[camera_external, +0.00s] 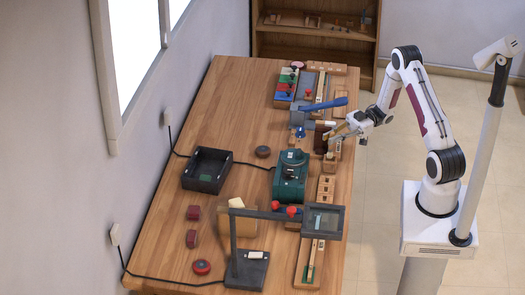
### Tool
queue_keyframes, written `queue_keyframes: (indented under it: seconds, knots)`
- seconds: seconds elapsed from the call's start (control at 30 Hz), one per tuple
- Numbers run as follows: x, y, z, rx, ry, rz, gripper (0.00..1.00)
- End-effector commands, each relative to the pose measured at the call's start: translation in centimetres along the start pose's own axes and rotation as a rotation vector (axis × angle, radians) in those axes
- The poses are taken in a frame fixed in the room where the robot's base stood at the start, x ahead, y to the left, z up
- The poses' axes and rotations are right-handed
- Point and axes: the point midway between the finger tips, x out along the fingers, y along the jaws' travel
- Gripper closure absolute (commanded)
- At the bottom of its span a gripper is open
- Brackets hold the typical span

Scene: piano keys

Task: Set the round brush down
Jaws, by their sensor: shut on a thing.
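My gripper (336,133) is over the right edge of the wooden workbench, near the middle of its length. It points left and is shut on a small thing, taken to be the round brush. The brush is too small and too much covered by the fingers to make out its shape. Pale wooden blocks (330,161) stand just below the gripper in the picture. I cannot tell whether the gripper or the brush touches them.
A blue-handled tool (325,104) stands close behind my gripper. A green machine (290,176) is to the lower left. A grey magnifier stand (248,262) is at the front and an open black box (207,170) at the left. The bench (225,115) has free room at the back left.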

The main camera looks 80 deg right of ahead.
Motion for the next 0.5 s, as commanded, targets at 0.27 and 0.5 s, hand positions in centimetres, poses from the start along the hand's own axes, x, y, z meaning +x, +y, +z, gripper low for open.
queue_keyframes:
  seconds: [0.27, 0.5]
  knots:
    - [0.0, 0.0, 1.1, 0.002, 0.001, 0.000, 1.00]
    - [0.0, -0.1, 3.4, 0.002, 0.001, 0.000, 1.00]
